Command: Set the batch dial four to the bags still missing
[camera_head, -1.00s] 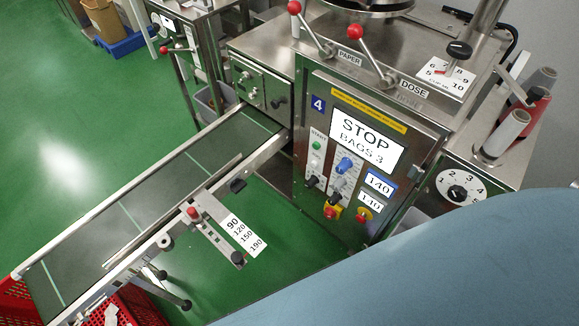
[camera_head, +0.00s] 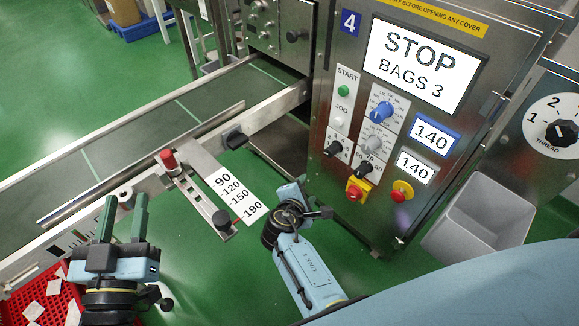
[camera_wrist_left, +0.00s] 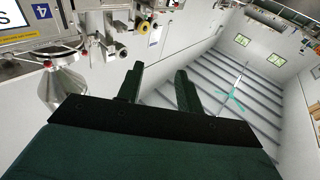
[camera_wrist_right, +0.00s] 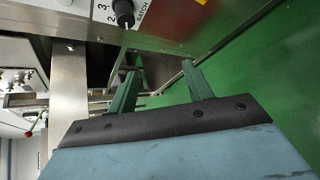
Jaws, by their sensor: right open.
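Machine four's panel carries a screen (camera_head: 417,65) reading STOP, BAGS 3. The batch dial (camera_head: 334,148) is a small black knob low on the panel's left, on a white numbered plate. In the right wrist view the dial (camera_wrist_right: 123,12) shows at the top, with BATCH and the numbers 2 and 3 beside it; its exact setting is too small to tell. My right gripper (camera_head: 292,192) is below and left of the dial, apart from it; its fingers (camera_wrist_right: 160,82) are open and empty. My left gripper (camera_head: 124,200) is open and empty at the lower left, over the conveyor's near side.
A blue knob (camera_head: 383,110), a grey knob (camera_head: 376,138) and another black knob (camera_head: 363,170) crowd the batch dial. Red stop buttons (camera_head: 401,192) sit lower. The conveyor (camera_head: 130,150) runs at left; a grey bin (camera_head: 480,220) stands at right. Green floor is open below the panel.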

